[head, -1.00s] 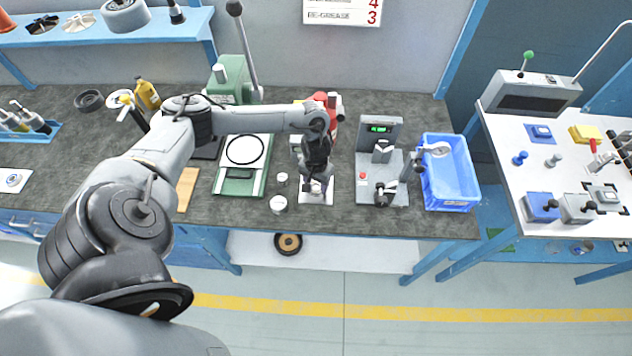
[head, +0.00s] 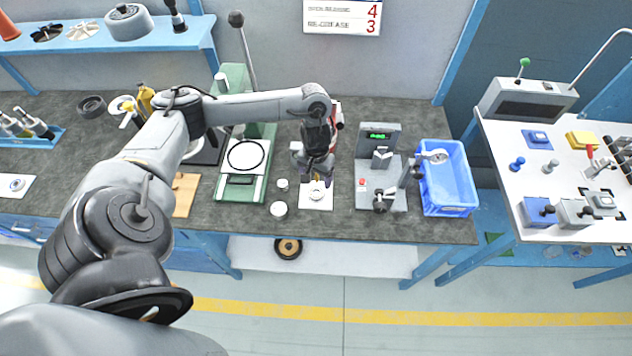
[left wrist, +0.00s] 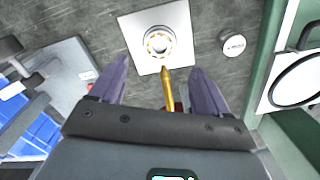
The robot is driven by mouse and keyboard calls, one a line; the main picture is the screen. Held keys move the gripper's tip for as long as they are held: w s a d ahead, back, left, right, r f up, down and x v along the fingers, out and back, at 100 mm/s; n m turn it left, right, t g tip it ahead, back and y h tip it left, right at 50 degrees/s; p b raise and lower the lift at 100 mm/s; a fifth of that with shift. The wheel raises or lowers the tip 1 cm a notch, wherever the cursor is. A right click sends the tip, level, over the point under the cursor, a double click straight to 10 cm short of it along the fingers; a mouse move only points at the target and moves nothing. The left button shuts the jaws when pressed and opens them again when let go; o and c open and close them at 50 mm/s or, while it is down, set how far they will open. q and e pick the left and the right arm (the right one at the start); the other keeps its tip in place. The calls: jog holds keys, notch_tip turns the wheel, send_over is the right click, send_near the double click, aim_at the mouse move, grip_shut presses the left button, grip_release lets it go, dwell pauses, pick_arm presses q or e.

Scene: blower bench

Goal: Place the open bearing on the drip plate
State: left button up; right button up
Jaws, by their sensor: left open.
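The open bearing (left wrist: 158,45), a ring with tan balls showing, lies flat on the pale square drip plate (left wrist: 180,20). In the head view the bearing (head: 316,193) and plate (head: 318,206) show just in front of my left gripper. My left gripper (head: 316,178) is above the plate, apart from the bearing. In the left wrist view its two purple fingers (left wrist: 158,68) are spread with no bearing between them. A brass pointed nozzle (left wrist: 168,86) shows between the fingers; its base is hidden. My right gripper is not in view.
Two small white round parts (head: 279,208) sit left of the plate, beside the green press (head: 240,186). A grey tester (head: 378,195) and a blue bin (head: 473,211) stand to the right. A red object (head: 338,115) is partly hidden behind my gripper.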

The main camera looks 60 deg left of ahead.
pick_arm(q)
jog(key=w+d+r+m+t+h+p, duration=0.1)
jog(key=d+m+t+h, duration=0.3)
jog(key=d, duration=1.2)
jog(key=w+d+r+m+t+y+p, duration=0.1)
jog(key=d+m+t, duration=0.35)
jog(key=d, duration=1.15)
jog(key=s+a+r+g+y, duration=0.1)
jog(key=s+a+g, duration=0.1)
jog(key=s, duration=0.5)
jog(key=s+a+r+g+y, duration=0.1)
jog(key=s+a+r+g, duration=0.1)
jog(key=s+a, duration=0.3)
jog(key=shift+s+r+g+y, duration=0.2)
jog(key=shift+s+g+y, duration=0.25)
jog(key=shift+s, duration=0.7)
jog(key=shift+a, duration=0.1)
notch_tip(320, 180, up, 22)
jog(key=p, duration=2.2)
jog(key=shift+r, duration=0.15)
